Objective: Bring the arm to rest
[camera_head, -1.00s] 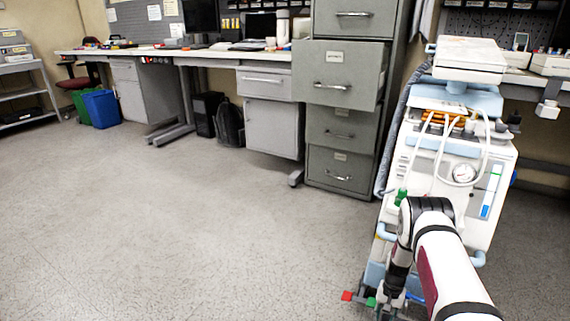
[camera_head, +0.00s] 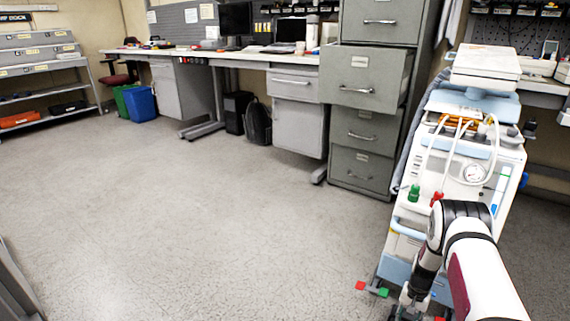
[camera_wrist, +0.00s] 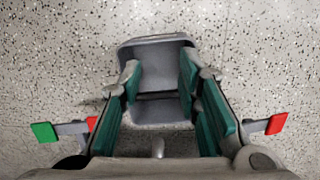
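My arm (camera_head: 468,250) reaches in from the lower right of the head view, bent at a black joint, with its end hanging down. My gripper (camera_wrist: 160,66) points at the speckled floor in the wrist view. Its two green-padded fingers stand apart, so it is open. A grey, tray-like shape (camera_wrist: 150,52) shows beyond and between the fingers; I cannot tell what it is, and neither finger visibly closes on it. In the head view the gripper is dark, small and partly cut off at the bottom edge.
A white and blue medical machine (camera_head: 458,172) stands just behind my arm. A grey filing cabinet (camera_head: 362,155) with a drawer pulled out is further back. A desk (camera_head: 235,56), blue bin (camera_head: 139,105) and shelf rack (camera_head: 40,67) line the back. The floor (camera_head: 200,220) left of centre is clear.

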